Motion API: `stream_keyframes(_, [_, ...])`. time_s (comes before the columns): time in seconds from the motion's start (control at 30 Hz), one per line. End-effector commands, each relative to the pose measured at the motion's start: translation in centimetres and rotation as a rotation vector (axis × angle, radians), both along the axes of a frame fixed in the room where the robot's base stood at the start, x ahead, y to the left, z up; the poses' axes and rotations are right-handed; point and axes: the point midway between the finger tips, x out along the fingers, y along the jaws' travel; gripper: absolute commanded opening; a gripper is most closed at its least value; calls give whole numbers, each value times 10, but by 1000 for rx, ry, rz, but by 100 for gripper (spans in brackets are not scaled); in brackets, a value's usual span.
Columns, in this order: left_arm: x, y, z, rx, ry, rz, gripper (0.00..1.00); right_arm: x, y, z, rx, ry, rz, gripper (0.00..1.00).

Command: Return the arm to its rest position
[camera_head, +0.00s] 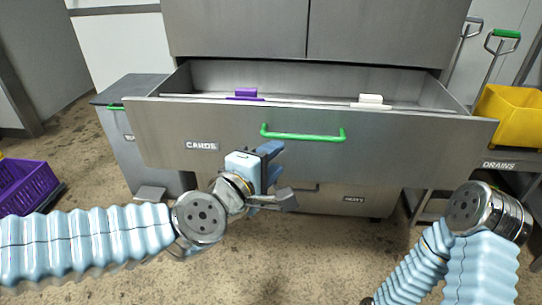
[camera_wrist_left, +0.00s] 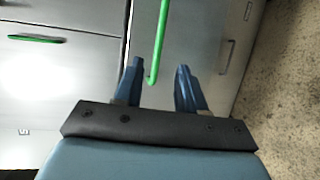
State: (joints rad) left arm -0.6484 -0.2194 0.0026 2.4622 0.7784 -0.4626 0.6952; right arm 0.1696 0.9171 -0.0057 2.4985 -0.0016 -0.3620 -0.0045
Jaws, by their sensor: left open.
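My left gripper (camera_head: 278,177) is open and empty in front of the steel drawer marked CARDS, below and left of its green handle (camera_head: 303,134). In the left wrist view its two blue fingers (camera_wrist_left: 160,68) stand apart. There the green handle (camera_wrist_left: 161,35) appears in line with the gap between them; in the head view the gripper looks clear of it. My left arm (camera_head: 90,242) reaches in from the left. My right arm (camera_head: 470,240) is folded at the lower right, and its gripper does not show.
The drawer (camera_head: 170,130) is pulled out, with a purple tab (camera_head: 246,93) and a white tab (camera_head: 371,99) inside. A purple crate (camera_head: 25,187) stands at left, a yellow bin (camera_head: 508,115) at right. A grey cabinet (camera_head: 150,160) is left of the drawer. Floor in front is bare.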

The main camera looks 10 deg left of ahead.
Motion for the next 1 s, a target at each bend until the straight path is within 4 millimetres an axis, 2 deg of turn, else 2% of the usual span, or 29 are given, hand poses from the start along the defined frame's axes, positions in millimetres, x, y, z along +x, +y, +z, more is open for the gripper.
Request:
stream_keyframes(0.43, [-2, 1, 0, 2, 0, 0, 40, 0, 0, 0, 0, 0, 0, 43])
stream_keyframes(0.5, [1, 1, -7, 26, 9, -1, 40, 0, 0, 1, 0, 0, 0, 43])
stream_keyframes(0.57, [9, 1, -21, 80, 28, -5, 40, 0, 0, 4, 0, 0, 1, 43])
stream_keyframes(0.67, [28, 4, -72, 254, 91, -32, 40, -1, 2, 9, 2, 1, 3, 43])
stream_keyframes(0.77, [44, 15, -151, 482, 196, -110, 40, -1, 4, 17, 5, 2, 7, 43])
stream_keyframes(0.8, [45, 21, -186, 571, 244, -160, 40, -2, 5, 19, 7, 3, 8, 43])
stream_keyframes(0.87, [40, 32, -238, 685, 316, -247, 40, -2, 6, 23, 9, 5, 10, 43])
stream_keyframes(0.9, [32, 40, -272, 747, 366, -313, 40, -3, 7, 26, 10, 5, 12, 43])
stream_keyframes(0.97, [14, 49, -319, 823, 433, -425, 40, -3, 8, 30, 12, 6, 14, 43])
stream_keyframes(1.0, [-1, 55, -348, 858, 474, -501, 40, -4, 9, 32, 13, 7, 15, 43])
